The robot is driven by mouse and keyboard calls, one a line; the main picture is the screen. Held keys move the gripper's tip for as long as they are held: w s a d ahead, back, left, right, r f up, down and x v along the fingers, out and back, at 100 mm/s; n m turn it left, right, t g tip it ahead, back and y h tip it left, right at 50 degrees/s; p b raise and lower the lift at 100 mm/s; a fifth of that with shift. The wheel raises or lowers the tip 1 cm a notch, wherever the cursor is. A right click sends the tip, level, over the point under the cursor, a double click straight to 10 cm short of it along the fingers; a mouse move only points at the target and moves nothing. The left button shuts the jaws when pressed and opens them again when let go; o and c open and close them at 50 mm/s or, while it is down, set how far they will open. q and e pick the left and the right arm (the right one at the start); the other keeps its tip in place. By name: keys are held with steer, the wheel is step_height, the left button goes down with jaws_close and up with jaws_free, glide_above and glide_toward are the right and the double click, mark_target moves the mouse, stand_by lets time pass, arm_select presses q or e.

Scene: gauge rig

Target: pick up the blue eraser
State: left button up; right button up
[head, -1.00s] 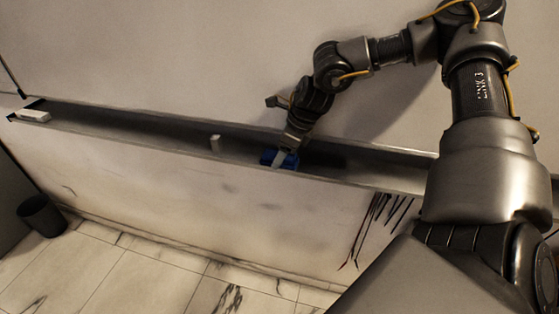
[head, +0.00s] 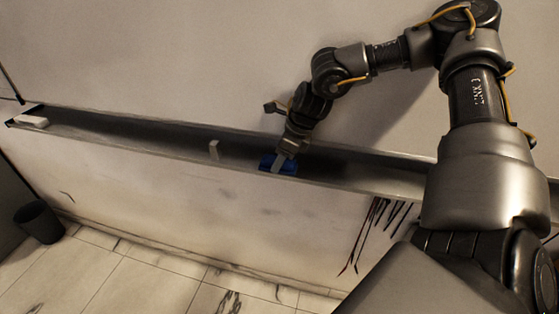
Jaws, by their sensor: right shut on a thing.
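The blue eraser (head: 268,161) sits in the long grey ledge tray (head: 120,131) on the wall, a little right of the picture's middle. My right gripper (head: 279,163) comes down on it from above, its arm reaching in from the right. The right gripper is shut on the blue eraser; a pale finger lies across the eraser's near side and hides part of it. The eraser appears at the level of the tray; I cannot tell whether it touches the tray floor. My left gripper is not in view.
A small whitish upright piece (head: 214,150) stands in the tray left of the eraser. A white block (head: 33,121) lies at the tray's far left end. A dark bin (head: 39,222) stands on the tiled floor. The tray between these pieces is clear.

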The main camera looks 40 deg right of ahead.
mark_target(274, 158)
steer(key=shift+r+p, duration=0.3)
steer(key=shift+p, duration=0.2)
steer(key=shift+r+p, duration=0.2)
steer(key=shift+p, duration=0.3)
step_height(274, 158, up, 2)
steer(key=shift+w+r+b, duration=0.1)
steer(key=shift+b, duration=0.8)
steer(key=s+a+r+b, duration=0.6)
steer(key=s+a+r, duration=0.3)
steer(key=s+r, duration=0.1)
steer(key=shift+s+r, duration=0.15)
steer(key=shift+s, duration=0.4)
steer(key=shift+o, duration=1.4)
steer(key=shift+c, duration=0.9)
